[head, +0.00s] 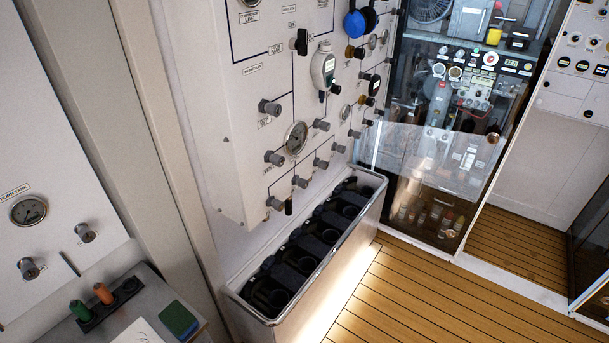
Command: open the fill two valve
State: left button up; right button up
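A white wall panel (243,82) carries several grey round valve knobs joined by dark lines. One knob (268,107) sits at the upper left, another knob (274,158) lies below it, and a third knob (275,203) is near the lower edge. More knobs (321,163) run up to the right along the lower part. A round pressure gauge (296,137) sits among them. The labels are too small to read, so I cannot tell which knob is the fill two valve. Neither of my grippers is in view.
A long metal-rimmed bin (228,291) with dark compartments stands below the panel. A grey bench (202,325) with green and orange items is at the lower left. A transparent-fronted cabinet (425,140) stands behind. The plank floor (425,300) at right is clear.

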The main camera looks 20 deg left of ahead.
aim_at(303, 184)
jog(key=u, duration=0.6)
jog(key=i, duration=0.95)
jog(key=u, duration=0.7)
